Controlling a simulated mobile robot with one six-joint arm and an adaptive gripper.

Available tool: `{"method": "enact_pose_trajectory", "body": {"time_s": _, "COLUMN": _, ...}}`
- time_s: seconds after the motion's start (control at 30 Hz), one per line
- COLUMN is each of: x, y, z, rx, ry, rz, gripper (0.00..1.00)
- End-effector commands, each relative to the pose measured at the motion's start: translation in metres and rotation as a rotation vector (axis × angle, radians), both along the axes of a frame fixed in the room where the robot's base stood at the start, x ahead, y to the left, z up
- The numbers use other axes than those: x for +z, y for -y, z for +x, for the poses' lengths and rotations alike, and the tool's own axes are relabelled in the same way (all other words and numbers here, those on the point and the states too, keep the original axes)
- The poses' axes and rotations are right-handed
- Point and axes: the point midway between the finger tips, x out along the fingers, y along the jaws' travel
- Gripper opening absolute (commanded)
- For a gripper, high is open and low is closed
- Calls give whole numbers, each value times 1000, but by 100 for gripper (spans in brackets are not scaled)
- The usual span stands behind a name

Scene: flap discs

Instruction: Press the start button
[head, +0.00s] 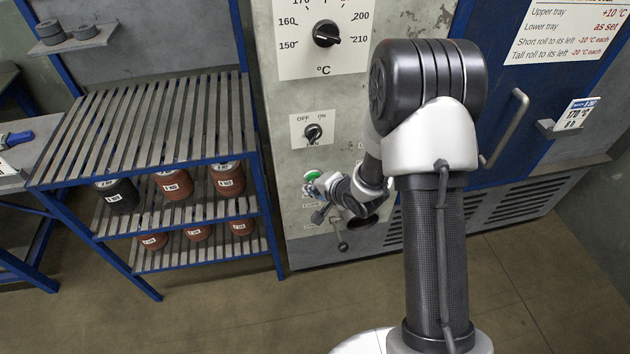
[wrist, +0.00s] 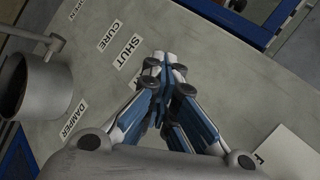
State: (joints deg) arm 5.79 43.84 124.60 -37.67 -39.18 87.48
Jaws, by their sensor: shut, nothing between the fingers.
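A round green button (head: 312,175) sits on the grey front panel (head: 345,110) of the oven, below the fan switch. No start label is legible beside it. My gripper (head: 319,215) is in front of the panel, a little below the green button, and my wrist hides the panel to the button's right. In the wrist view my gripper (wrist: 165,60) has its fingertips together and empty, over the panel near the word SHUT. The green button does not show in the wrist view. I cannot tell whether the fingertips touch the panel.
A fan switch (head: 313,132) and a temperature dial (head: 326,34) are above. A small lever (head: 342,245) hangs below my gripper. A grey cylindrical part (wrist: 25,85) is at the wrist view's left. A slatted rack (head: 150,115) with several labelled jars stands left of the oven.

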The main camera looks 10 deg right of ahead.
Motion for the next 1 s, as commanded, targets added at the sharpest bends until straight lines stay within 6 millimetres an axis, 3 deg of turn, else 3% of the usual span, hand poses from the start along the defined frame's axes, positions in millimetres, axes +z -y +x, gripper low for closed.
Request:
{"method": "enact_pose_trajectory", "body": {"time_s": 0.53, "x": 5, "y": 2, "z": 0, "rx": -5, "ry": 18, "rz": 4, "gripper": 0}}
{"method": "enact_pose_trajectory", "body": {"time_s": 1.0, "x": 2, "y": 3, "z": -49, "rx": -3, "ry": 9, "rz": 3, "gripper": 0}}
